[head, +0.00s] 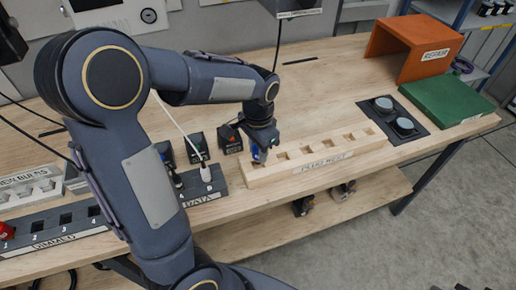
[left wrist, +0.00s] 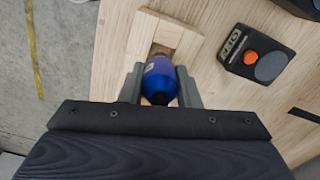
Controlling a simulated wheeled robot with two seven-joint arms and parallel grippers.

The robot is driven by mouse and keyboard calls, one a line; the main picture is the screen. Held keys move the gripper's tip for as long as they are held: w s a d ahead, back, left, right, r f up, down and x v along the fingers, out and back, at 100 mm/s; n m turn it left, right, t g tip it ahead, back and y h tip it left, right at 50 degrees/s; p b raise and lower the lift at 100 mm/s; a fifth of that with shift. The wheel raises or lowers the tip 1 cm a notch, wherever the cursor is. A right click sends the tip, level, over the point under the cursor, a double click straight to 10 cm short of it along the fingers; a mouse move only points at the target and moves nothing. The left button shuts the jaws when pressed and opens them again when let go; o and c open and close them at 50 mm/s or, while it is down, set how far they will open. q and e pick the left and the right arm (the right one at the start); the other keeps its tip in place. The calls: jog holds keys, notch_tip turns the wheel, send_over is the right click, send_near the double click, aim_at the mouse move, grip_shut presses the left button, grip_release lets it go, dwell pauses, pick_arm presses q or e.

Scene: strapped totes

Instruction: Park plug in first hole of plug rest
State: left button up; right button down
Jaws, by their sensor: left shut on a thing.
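My left gripper (head: 261,150) is shut on a blue plug (head: 258,155) at the left end of the plug rest. The left wrist view shows the blue plug (left wrist: 160,80) between the two fingers of the left gripper (left wrist: 160,88). The plug rest (head: 322,165) is a long pale wooden block with a row of square holes, labelled on its front. In the left wrist view the end of the plug rest (left wrist: 174,30) shows a square hole just beyond the plug, partly covered by it. I cannot tell whether the plug's tip is inside the hole. My right gripper is not in view.
A dark data socket strip (head: 205,190) with a white plug (head: 206,174) lies left of the rest. Small black boxes (head: 231,138) stand behind it. A black tray with round pieces (head: 392,118), a green board (head: 447,102) and an orange bin (head: 412,45) are to the right.

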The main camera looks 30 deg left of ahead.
pick_arm(q)
jog(key=shift+f+b, duration=1.15)
jog(key=shift+f, duration=0.35)
jog(key=o, duration=1.2)
jog(key=shift+c, duration=0.2)
notch_tip(320, 180, up, 8)
jog(key=shift+f, duration=0.1)
jog(key=s+d+n+t+h, duration=0.2)
jog(key=s+n, duration=0.1)
jog(key=s, duration=0.5)
jog(key=s+d+f+n+t+h, duration=0.1)
jog(key=s+d+n+t, duration=0.1)
jog(key=s, duration=0.7)
jog(key=shift+n+t+h, duration=0.4)
jog(key=shift+n+t, duration=0.4)
jog(key=shift+n, duration=0.1)
jog(key=shift+d, duration=0.1)
